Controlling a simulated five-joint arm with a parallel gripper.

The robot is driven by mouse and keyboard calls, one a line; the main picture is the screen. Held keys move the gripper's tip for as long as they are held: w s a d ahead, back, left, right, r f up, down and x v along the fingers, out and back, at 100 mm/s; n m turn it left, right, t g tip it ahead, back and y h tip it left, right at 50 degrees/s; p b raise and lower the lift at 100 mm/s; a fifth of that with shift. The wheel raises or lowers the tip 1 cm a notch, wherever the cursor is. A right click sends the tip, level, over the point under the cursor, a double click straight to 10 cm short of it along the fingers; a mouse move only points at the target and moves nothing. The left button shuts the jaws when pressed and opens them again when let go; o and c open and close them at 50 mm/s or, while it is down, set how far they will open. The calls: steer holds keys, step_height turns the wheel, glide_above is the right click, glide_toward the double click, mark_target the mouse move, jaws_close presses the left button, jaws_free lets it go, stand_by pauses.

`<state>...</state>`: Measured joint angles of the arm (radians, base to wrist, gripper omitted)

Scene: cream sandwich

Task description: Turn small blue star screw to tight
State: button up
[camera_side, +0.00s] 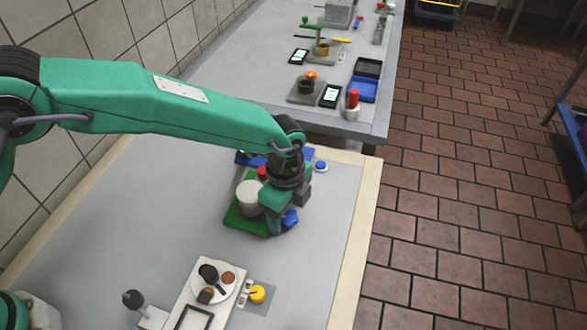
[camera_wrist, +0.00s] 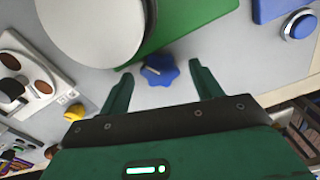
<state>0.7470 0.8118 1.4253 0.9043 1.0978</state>
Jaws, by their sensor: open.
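The small blue star screw (camera_wrist: 160,70) is a lobed blue knob with a pale mark on its top, beside the green base (camera_wrist: 185,22) in the wrist view. In the side view the blue screw (camera_side: 290,218) shows at the right edge of the green base (camera_side: 243,222), partly behind my gripper. My gripper (camera_wrist: 165,80) is open, with one green finger on each side of the screw and a visible gap to both. In the side view my gripper (camera_side: 275,222) points down over the green base. Finger height relative to the screw is hard to tell.
A white round part (camera_side: 248,198) stands on the green base close to my gripper. A blue button (camera_side: 320,166) is behind at the right. A white panel (camera_side: 190,290) with a plate and a yellow knob (camera_side: 257,294) lie in front. The grey table left of the base is clear.

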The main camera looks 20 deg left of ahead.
steer(key=c, duration=1)
steer(key=shift+o, duration=0.2)
steer(key=shift+m, duration=0.7)
steer(key=o, duration=1)
steer(key=shift+c, duration=0.2)
